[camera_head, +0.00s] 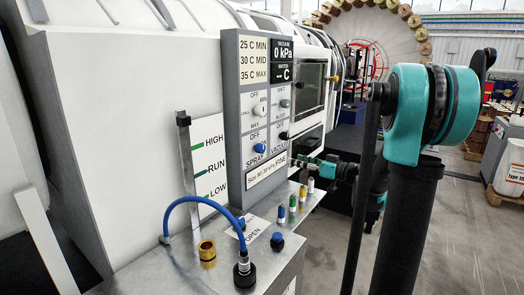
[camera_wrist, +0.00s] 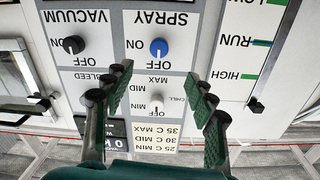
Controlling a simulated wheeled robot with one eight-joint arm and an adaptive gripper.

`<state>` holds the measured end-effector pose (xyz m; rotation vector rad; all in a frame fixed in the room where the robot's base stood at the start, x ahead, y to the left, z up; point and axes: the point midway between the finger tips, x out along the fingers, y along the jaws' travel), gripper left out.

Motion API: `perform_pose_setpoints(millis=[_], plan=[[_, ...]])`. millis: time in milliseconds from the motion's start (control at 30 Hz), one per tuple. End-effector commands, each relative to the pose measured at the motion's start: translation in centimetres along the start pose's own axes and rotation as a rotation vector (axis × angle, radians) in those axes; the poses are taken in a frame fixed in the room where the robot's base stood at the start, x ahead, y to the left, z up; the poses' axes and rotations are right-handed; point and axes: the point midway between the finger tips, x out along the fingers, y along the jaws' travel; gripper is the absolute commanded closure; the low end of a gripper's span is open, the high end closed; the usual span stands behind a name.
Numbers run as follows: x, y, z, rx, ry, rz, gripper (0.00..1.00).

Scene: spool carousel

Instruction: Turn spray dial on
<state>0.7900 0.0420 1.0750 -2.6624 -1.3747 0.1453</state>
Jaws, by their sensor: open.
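The spray dial is a small round blue knob (camera_head: 260,148) on the grey control panel (camera_head: 232,120) in the head view. In the upside-down wrist view the blue spray dial (camera_wrist: 158,47) sits under the word SPRAY, with OFF below it and ON to its left; which way it points is too small to tell. My gripper (camera_head: 305,163) is in front of the panel, to the right of the dial in the head view. In the wrist view my gripper (camera_wrist: 161,76) is open and empty, its green fingertips apart, with the dial beyond the gap between them, not touched.
A black vacuum dial (camera_wrist: 74,45) and a white chill dial (camera_wrist: 156,101) sit close by on the panel. Below the panel, a metal ledge (camera_head: 165,270) carries a blue hose (camera_head: 200,200), a brass fitting (camera_head: 207,254) and several small coloured valves. Open floor lies to the right.

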Motion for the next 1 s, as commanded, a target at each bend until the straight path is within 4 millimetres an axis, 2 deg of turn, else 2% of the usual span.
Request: perform_pose_setpoints(millis=[133,267,800,1000], plan=[[0.8,0.2,-0.5,-0.014,0.023,-0.007,0.44],[2.7,0.1,-0.5,-0.013,0.022,-0.009,0.44],[13.3,0.0,-0.7,-0.012,0.02,-0.008,0.44],[16.1,0.1,-0.8,-0.012,0.02,-0.006,0.44]])
